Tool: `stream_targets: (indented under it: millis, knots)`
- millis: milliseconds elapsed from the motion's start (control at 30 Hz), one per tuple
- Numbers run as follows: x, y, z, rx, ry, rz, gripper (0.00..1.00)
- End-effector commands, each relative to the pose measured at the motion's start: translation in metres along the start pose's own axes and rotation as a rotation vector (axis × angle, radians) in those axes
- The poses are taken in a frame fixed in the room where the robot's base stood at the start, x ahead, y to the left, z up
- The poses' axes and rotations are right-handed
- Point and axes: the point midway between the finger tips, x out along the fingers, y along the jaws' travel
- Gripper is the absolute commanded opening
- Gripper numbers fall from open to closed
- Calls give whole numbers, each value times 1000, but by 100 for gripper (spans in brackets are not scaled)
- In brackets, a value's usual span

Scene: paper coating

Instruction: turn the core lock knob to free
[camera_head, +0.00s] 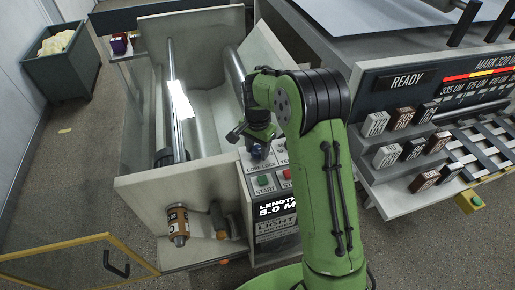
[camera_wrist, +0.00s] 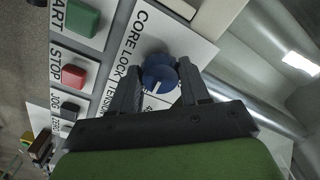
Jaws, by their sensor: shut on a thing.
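The core lock knob (camera_wrist: 160,72) is a round blue knob on a white panel plate printed "CORE LOCK" in the wrist view. My gripper (camera_wrist: 159,78) has its two dark fingers on either side of the knob, shut on it. A short white pointer mark shows on the knob's face, toward the side of my gripper. Which printed position it points at cannot be read. In the head view my gripper (camera_head: 257,135) reaches down to the panel, and the knob (camera_head: 257,152) shows only in part beneath it.
A green START button (camera_wrist: 82,18) and a red STOP button (camera_wrist: 73,75) sit beside the knob's plate. The winder's roller bay (camera_head: 215,110) lies left of my arm. A console with several sample blocks (camera_head: 405,115) stands to the right. A yellow-framed gate (camera_head: 80,265) is at lower left.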

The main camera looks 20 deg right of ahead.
Motion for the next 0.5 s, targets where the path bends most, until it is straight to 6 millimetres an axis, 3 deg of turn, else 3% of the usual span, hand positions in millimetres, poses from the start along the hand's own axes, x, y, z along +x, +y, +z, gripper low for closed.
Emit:
stream_targets:
  millis: [500]
  knots:
    - [-1, -1, -1, 116, 2, -3, 15]
